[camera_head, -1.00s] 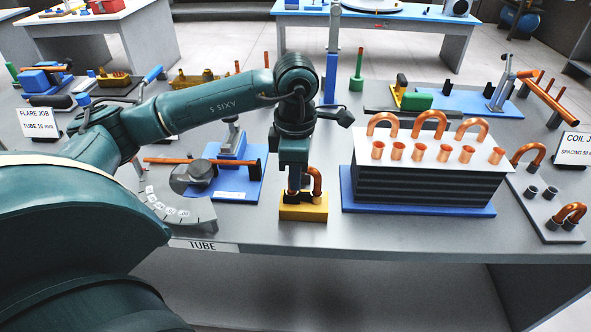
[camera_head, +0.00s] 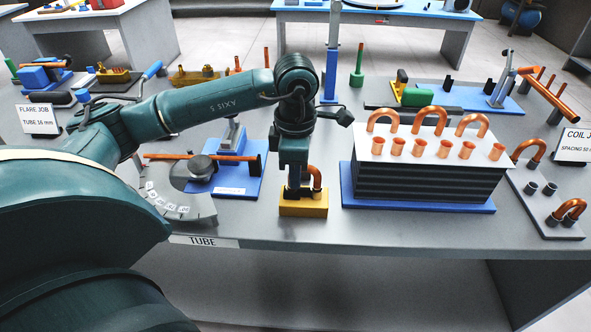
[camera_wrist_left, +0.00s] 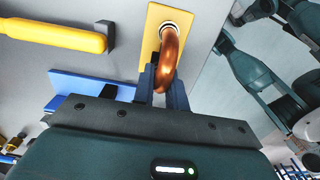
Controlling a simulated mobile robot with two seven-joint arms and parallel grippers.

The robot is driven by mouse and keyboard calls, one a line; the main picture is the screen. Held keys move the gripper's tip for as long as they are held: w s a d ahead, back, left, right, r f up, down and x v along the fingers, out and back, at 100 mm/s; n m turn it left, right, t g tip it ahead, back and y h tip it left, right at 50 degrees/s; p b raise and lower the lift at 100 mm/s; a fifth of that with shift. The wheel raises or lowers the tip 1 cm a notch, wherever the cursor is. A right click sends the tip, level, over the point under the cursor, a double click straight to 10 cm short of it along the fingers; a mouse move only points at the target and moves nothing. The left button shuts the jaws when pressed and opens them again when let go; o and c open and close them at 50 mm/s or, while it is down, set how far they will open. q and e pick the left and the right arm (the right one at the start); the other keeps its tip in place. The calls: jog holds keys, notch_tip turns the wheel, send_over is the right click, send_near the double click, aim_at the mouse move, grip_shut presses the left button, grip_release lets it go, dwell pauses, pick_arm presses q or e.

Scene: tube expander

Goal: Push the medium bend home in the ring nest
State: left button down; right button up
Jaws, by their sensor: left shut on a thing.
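The copper medium bend (camera_head: 317,178) stands upright at the yellow ring nest (camera_head: 303,209) near the table's front edge. My left gripper (camera_head: 297,190) is shut on the bend, just above the nest. In the left wrist view, the fingers (camera_wrist_left: 163,88) close around the curved copper bend (camera_wrist_left: 169,60), and one leg goes down to a pale ring in the yellow nest (camera_wrist_left: 153,50). The other leg is hidden by the fingers, and I cannot tell how deep the legs sit. My right gripper is not in view.
A finned block (camera_head: 428,180) with copper bends and cups stands to the right on a blue base. A blue fixture (camera_head: 233,180) with a copper tube and a grey dial plate (camera_head: 180,205) are to the left. A grey rack (camera_head: 545,205) with bends is at far right.

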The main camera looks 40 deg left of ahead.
pick_arm(q)
jog(key=shift+f, duration=0.1)
jog(key=c, duration=0.5)
grip_release()
dwell(0.3)
jog(key=shift+o, duration=0.4)
jog(key=o, duration=0.3)
jog(key=shift+o, duration=0.6)
